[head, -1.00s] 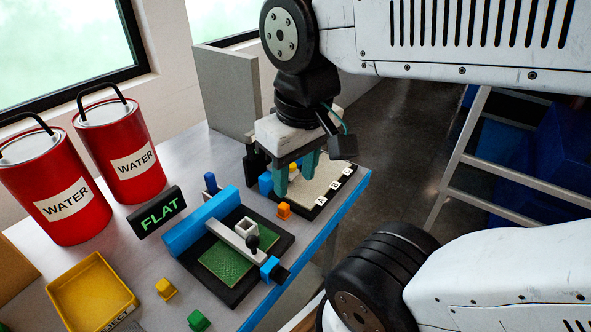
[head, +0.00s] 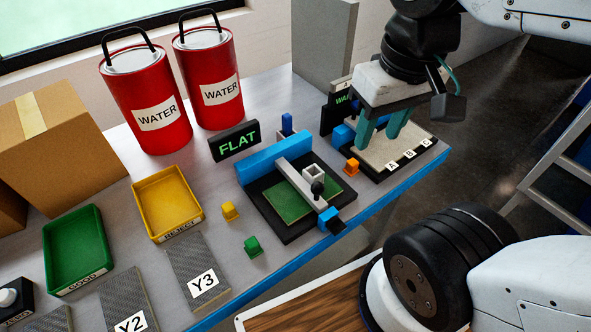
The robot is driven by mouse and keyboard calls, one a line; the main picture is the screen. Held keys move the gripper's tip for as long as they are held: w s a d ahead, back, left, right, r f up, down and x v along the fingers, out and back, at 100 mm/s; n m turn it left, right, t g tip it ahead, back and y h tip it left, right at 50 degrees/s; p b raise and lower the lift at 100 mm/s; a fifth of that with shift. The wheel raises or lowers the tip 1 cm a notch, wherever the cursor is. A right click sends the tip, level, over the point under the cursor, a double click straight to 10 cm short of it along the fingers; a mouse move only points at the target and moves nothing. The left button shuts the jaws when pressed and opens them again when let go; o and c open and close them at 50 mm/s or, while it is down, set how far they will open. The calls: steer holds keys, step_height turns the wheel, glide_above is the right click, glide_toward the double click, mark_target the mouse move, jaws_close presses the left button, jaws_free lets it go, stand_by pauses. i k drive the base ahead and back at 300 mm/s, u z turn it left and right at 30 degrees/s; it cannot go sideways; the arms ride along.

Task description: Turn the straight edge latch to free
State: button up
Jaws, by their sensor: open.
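The straight edge fixture is a grey bar (head: 297,180) lying across a green textured plate (head: 290,203) on a black base, with a blue block (head: 270,163) along the back. The bar carries a small square frame and a black ball knob (head: 317,188). At its front end is a small blue block (head: 327,217) with a black lever (head: 337,226), which looks like the latch; its setting is too small to tell. My gripper (head: 382,140) has its teal fingers apart and empty, pointing down over the pad marked A, B, C, right of and behind the fixture.
The lettered pad (head: 412,133) lies beneath my gripper. An orange block (head: 351,166) stands between pad and fixture. A sign reading FLAT (head: 236,141) and red WATER cans (head: 209,78) stand behind. Yellow (head: 168,203) and green (head: 75,250) trays are left.

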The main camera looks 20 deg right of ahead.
mark_target(335, 225)
steer(key=k, duration=0.5)
steer(key=z, duration=1.55)
steer(key=k, duration=0.45)
steer(key=u, duration=1.35)
